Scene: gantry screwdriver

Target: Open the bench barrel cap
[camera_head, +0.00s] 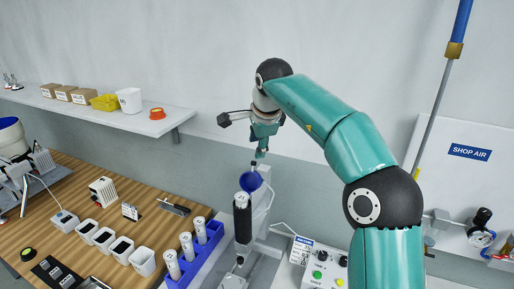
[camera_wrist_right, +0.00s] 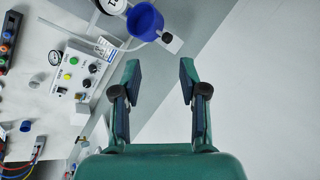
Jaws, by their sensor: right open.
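A dark upright barrel (camera_head: 242,224) stands at the bench's right part, topped by a pale round cap with lettering (camera_head: 242,198). A blue cup-like part (camera_head: 250,181) sits just behind it. In the right wrist view the lettered white top (camera_wrist_right: 111,5) shows at the upper edge beside the blue cup (camera_wrist_right: 145,21). I cannot tell whether the top is seated or loose. My right gripper (camera_head: 241,137) is open and empty, above the blue cup and barrel. Its spread fingers (camera_wrist_right: 159,68) show nothing between them. My left gripper is not in view.
A blue rack (camera_head: 204,252) with several white capped tubes stands left of the barrel. A control box (camera_head: 322,269) with knobs and buttons is to its right. A wall shelf (camera_head: 150,120) holds boxes and tubs. Smaller devices cover the wooden bench.

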